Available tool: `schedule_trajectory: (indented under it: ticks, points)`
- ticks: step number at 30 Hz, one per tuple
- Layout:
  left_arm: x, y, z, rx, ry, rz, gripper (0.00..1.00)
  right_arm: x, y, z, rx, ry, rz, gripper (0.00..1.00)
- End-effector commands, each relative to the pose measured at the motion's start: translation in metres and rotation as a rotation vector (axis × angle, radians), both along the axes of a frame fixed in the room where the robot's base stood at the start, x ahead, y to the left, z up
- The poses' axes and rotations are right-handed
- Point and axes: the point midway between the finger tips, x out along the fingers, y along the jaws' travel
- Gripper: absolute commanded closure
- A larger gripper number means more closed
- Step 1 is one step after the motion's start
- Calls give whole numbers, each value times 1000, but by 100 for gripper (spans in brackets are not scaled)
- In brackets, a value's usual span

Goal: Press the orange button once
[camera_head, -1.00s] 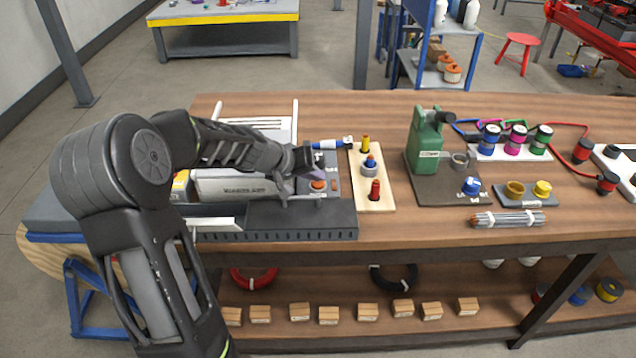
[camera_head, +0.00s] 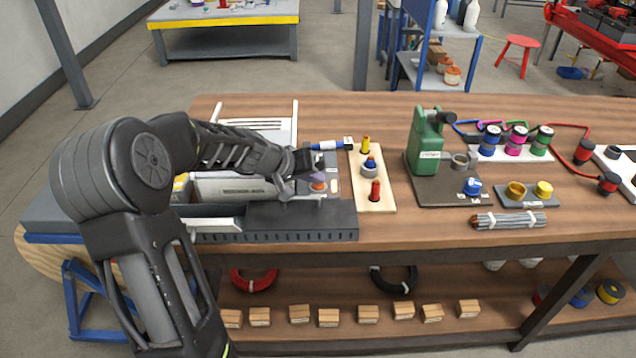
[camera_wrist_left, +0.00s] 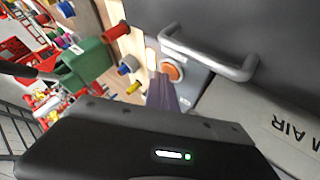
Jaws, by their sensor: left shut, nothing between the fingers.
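The orange button (camera_head: 318,187) sits on a grey panel at the right end of the grey machine on the bench. It also shows in the left wrist view (camera_wrist_left: 172,71) as a round orange cap in a pale ring, beside a metal bar handle (camera_wrist_left: 215,55). My left gripper (camera_head: 314,169) is shut and empty, just behind and above the button in the head view. In the left wrist view its purple-grey fingers (camera_wrist_left: 160,88) end close beside the button. I cannot tell whether they touch the panel. The right gripper is not in view.
A wooden board (camera_head: 384,203) with red, blue and yellow fittings stands just right of the panel. A green pump (camera_head: 425,145) stands farther right, with a bundle of rods (camera_head: 508,220) in front. A blue-and-white pen-like item (camera_head: 328,146) lies behind the panel.

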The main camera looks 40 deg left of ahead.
Motion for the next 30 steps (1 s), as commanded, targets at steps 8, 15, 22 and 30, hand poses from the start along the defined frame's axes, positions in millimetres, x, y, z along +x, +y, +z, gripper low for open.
schedule_trajectory:
  ticks: [8,15,22,30]
  points:
    - [0,0,11,2,1,-1,100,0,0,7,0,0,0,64]
    - [0,0,18,0,1,-1,100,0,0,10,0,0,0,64]
    - [0,0,18,0,0,0,100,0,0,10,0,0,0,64]
    - [0,0,33,0,-1,-1,100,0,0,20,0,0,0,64]
